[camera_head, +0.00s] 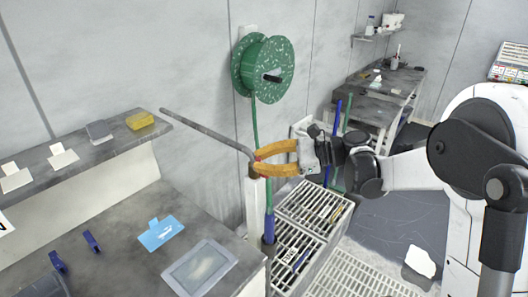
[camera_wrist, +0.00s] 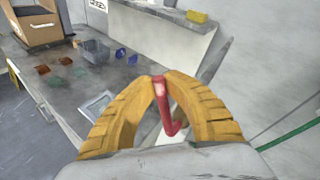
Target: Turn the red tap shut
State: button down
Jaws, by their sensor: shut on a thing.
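The red tap (camera_wrist: 161,92) shows in the wrist view as a bent red handle between the tips of my gripper (camera_wrist: 158,82). My gripper has yellow-orange ribbed fingers, and they are shut on the red tap. In the head view my gripper (camera_head: 257,164) reaches in from the right, level, and its fingertips meet at the top of a post by the bench corner. Only a small bit of red (camera_head: 257,159) shows there; the fingers hide most of the tap. A grey pipe (camera_head: 205,133) runs from this spot up to the left. I cannot tell how far the tap is turned.
A green hose reel (camera_head: 264,68) hangs on the wall behind, its hose running down close to my gripper. A shelf (camera_head: 90,150) with a yellow sponge (camera_head: 140,120) is at left. The bench (camera_head: 130,225) holds blue clips and a tray. Slatted racks (camera_head: 315,208) stand below my gripper.

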jog(key=s+a+f+n+t+h+b, duration=0.1)
jog(key=s+a+f+n+t+h, duration=0.2)
jog(key=s+f+n+t+h, duration=0.1)
jog(key=shift+f+n+t+h, duration=0.5)
jog(key=shift+f+n+h, duration=0.6)
jog(key=shift+f+n, duration=0.8)
jog(key=shift+f, duration=0.3)
jog(key=c, duration=1.7)
grip_release()
jog(key=shift+c, duration=0.2)
jog(key=o, duration=0.3)
jog(key=v, duration=1.2)
jog(key=shift+s, duration=0.1)
